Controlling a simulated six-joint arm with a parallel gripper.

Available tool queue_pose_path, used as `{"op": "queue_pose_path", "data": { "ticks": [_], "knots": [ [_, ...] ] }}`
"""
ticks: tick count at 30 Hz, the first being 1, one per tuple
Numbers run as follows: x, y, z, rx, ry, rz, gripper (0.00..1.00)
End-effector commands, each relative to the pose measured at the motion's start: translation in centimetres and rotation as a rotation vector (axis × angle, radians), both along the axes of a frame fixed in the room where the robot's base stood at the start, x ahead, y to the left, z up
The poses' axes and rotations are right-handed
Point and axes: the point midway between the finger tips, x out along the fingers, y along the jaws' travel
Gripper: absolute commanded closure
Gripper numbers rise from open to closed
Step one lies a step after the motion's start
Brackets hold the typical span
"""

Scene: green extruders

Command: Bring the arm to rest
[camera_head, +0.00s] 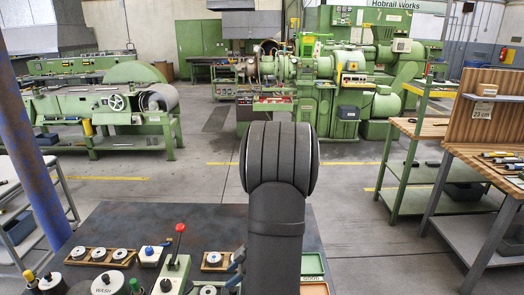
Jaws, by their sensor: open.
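My arm (279,165) rises in front of the camera, its dark grey rounded joint standing above the work table (150,222). My gripper (235,270) shows only in part, as two blue-grey finger pieces just left of the arm link, low over the table. The fingers are apart, and I see nothing held between them. The rest of the gripper is hidden behind the arm.
A blue post (30,150) stands left. Benches stand right; green machines stand behind.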

Motion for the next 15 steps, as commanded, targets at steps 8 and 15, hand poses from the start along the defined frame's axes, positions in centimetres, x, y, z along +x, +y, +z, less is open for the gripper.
{"op": "queue_pose_path", "data": {
  "ticks": [8, 15],
  "knots": [
    [0.0, 0.0, -0.7, 0.000, 0.003, 0.000, 0.56],
    [-0.1, 0.0, -3.7, 0.000, 0.005, 0.000, 0.56]
  ]
}}
